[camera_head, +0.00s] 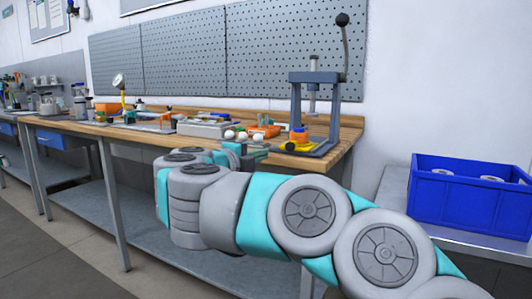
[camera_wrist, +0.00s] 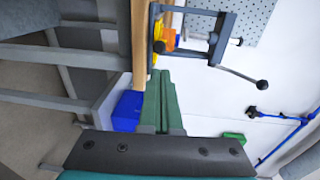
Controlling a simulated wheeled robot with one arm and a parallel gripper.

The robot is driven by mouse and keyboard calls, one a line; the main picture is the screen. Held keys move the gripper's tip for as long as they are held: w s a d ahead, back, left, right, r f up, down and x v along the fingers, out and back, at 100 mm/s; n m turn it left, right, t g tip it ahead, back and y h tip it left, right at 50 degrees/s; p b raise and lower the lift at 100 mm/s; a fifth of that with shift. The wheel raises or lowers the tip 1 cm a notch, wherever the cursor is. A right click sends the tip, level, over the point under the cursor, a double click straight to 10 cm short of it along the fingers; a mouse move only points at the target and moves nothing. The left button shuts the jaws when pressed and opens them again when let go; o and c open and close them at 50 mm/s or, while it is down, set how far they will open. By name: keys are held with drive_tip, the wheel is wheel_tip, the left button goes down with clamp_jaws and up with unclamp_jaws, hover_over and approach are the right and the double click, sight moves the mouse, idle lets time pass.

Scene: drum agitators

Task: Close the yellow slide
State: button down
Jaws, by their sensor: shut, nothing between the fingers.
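The yellow slide (camera_head: 297,147) sits low at the base of the grey-blue press (camera_head: 318,110), partly sticking out on its left side, with an orange block (camera_head: 299,135) above it. In the tilted wrist view, the yellow slide (camera_wrist: 168,39) shows inside the press frame (camera_wrist: 216,40), just beyond my fingertips. My gripper (camera_wrist: 160,74) is shut and empty, its green fingers together. In the head view, my gripper (camera_head: 250,152) is at the bench's front edge, left of the slide and apart from it. How far the slide is out is hard to tell.
The wooden bench (camera_head: 345,140) holds several tools and white balls (camera_head: 230,134) left of the press. The press lever ends in a black knob (camera_head: 342,19). A blue crate (camera_head: 470,195) stands on a side surface at the right. A pegboard (camera_head: 280,45) is behind.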

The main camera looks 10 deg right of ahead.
sight(289, 147)
drive_tip(key=x, duration=1.2)
drive_tip(key=shift+w+p, duration=0.2)
drive_tip(key=shift+p, duration=0.15)
